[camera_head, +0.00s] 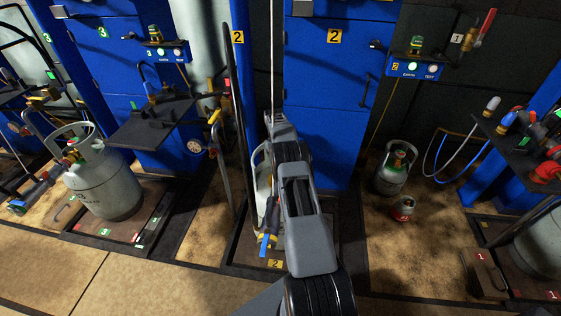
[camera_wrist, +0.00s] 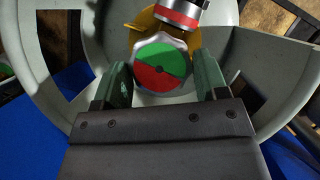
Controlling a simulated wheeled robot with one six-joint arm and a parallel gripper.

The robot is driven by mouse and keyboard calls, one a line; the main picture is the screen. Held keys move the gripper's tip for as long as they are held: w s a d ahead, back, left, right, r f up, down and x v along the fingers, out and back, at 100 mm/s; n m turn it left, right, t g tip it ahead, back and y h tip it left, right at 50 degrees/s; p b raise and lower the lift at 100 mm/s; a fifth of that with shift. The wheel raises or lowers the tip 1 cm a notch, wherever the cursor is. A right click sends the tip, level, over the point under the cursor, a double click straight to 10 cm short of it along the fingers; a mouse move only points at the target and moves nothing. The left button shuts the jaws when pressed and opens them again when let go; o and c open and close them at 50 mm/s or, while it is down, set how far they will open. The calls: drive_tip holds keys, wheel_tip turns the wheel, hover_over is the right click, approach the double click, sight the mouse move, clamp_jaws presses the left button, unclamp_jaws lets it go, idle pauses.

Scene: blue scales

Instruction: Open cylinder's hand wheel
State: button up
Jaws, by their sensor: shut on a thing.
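In the wrist view, the hand wheel (camera_wrist: 160,62) is a round knob with a green half and a red half. My gripper (camera_wrist: 162,76) is shut on it, one dark green finger on each side. The cylinder's pale grey collar (camera_wrist: 238,50) curves around the wheel and fingers. A yellow-brown valve body with a red-and-silver fitting (camera_wrist: 180,12) sits just beyond the wheel. In the head view, the grey cylinder (camera_head: 262,178) stands at station 2, mostly hidden behind my arm. My gripper is hidden there too.
A hose end with a blue-and-yellow handle (camera_head: 268,238) hangs just left of my arm. Another grey cylinder (camera_head: 105,185) stands on the station 3 scale at left. Smaller cylinders (camera_head: 393,172) stand on the floor at right. Blue cabinets (camera_head: 325,110) close off the back.

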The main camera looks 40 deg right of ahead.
idle(0.4)
drive_tip(key=o, duration=0.9)
